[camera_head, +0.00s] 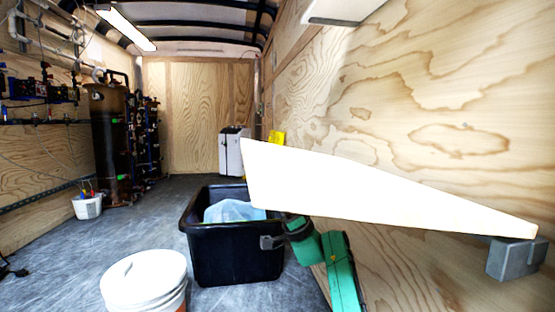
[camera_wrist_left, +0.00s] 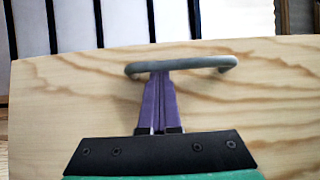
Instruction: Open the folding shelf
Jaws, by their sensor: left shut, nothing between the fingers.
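The folding shelf (camera_head: 370,190) is a pale panel on the right wall, swung out and raised, with a grey bracket (camera_head: 515,258) under its near right end. In the left wrist view, a wooden panel (camera_wrist_left: 70,95), apparently the shelf's underside, fills most of the picture and carries a grey bar-shaped handle (camera_wrist_left: 205,63). In the head view, my green arm reaches up below the shelf, which hides the fingertips. My right gripper is not in view.
A black bin (camera_head: 235,262) with a bluish bag (camera_head: 233,211) stands left of my arm. A white lidded bucket (camera_head: 145,280) is in front. A white box (camera_head: 232,152) stands farther back. Dark tanks (camera_head: 112,140) line the left wall. The floor between is clear.

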